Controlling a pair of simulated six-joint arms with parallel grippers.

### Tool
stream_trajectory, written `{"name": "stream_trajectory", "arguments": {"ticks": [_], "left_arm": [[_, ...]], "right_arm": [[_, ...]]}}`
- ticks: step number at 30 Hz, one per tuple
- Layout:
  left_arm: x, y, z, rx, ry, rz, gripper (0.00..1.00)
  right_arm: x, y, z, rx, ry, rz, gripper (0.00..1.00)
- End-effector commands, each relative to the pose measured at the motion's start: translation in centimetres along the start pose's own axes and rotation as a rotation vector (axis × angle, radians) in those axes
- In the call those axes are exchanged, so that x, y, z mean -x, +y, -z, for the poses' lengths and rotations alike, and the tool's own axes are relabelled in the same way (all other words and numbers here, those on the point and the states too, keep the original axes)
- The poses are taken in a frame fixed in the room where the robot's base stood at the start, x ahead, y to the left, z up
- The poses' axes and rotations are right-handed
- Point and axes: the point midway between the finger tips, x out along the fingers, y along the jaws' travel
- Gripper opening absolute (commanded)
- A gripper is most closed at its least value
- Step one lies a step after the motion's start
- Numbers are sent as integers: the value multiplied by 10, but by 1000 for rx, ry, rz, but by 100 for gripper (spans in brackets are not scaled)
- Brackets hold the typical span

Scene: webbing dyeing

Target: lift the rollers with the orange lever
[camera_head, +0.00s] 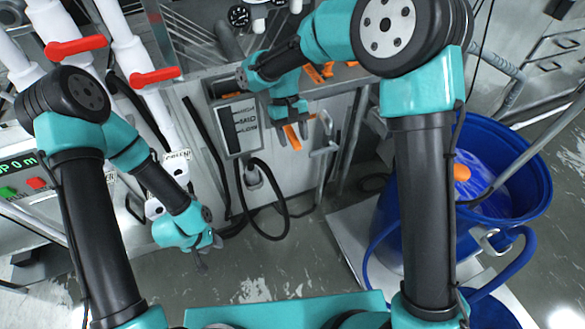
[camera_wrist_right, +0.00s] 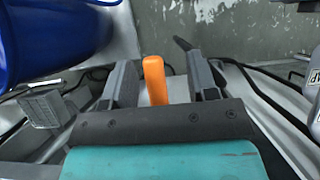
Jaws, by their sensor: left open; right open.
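The orange lever (camera_head: 292,138) sticks out beside the panel marked HIGH, MID and LOW (camera_head: 237,127). My right gripper (camera_head: 290,116) is at the lever, its fingers apart. In the right wrist view the orange lever (camera_wrist_right: 154,82) stands between the two open fingers of my right gripper (camera_wrist_right: 158,66), nearer the left one, with gaps on both sides. My left gripper (camera_head: 207,256) hangs low over the floor at the left, away from the lever. I cannot clearly make out the rollers; machine parts behind my right arm are partly hidden.
Two red-handled valves (camera_head: 75,47) sit on white pipes at upper left. A blue barrel (camera_head: 520,190) with blue liquid stands at right; its wall shows in the right wrist view (camera_wrist_right: 45,35). A black cable (camera_head: 284,215) loops below the panel. Floor between is open.

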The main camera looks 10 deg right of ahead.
Motion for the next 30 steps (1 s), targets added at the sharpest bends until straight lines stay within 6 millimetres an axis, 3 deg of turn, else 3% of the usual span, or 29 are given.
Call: {"name": "stream_trajectory", "arguments": {"ticks": [18,30], "left_arm": [[0,0,0,0,0,0,43],[0,0,0,0,0,0,43]], "right_arm": [[-40,-43,-96,2,0,-1,53],[-45,-48,-108,-1,0,0,53]]}}
